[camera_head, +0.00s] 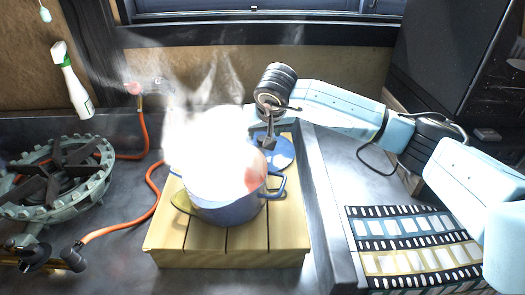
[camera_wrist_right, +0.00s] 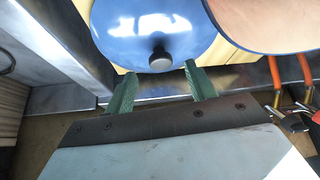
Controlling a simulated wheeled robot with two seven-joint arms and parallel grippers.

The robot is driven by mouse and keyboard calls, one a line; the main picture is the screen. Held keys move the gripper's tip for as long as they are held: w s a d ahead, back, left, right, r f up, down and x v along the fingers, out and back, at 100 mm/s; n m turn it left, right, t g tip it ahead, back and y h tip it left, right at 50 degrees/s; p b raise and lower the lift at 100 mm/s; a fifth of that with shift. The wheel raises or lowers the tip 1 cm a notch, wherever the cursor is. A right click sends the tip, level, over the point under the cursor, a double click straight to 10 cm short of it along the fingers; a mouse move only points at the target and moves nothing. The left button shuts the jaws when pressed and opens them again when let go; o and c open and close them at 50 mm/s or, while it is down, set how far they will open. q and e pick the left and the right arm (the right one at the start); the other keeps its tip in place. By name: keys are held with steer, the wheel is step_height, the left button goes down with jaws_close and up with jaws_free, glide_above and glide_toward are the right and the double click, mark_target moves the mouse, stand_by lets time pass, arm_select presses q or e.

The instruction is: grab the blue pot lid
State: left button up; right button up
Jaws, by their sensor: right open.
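The blue pot lid (camera_head: 283,154) lies on the wooden slatted stand behind and right of the blue pot (camera_head: 230,211). My right gripper (camera_head: 268,143) is over the lid and partly covers it. In the right wrist view, the lid (camera_wrist_right: 150,20) fills the top, with its dark round knob (camera_wrist_right: 159,57) facing up. The open green fingers of my right gripper (camera_wrist_right: 161,70) are on either side of the knob's line, the knob just past or level with their tips. Contact cannot be told. My left gripper is not in view.
The slatted wooden stand (camera_head: 172,235) carries the pot, which has bright steam over it. A gas burner (camera_head: 60,180) with an orange hose (camera_head: 150,190) is on the left. A spray bottle (camera_head: 72,85) is at the back left. A film-strip mat (camera_head: 410,240) lies on the right.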

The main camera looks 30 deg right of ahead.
mark_target(262, 138)
steer(key=x, duration=0.3)
steer(key=shift+w+f, duration=0.1)
steer(key=shift+c, duration=0.2)
jaws_close()
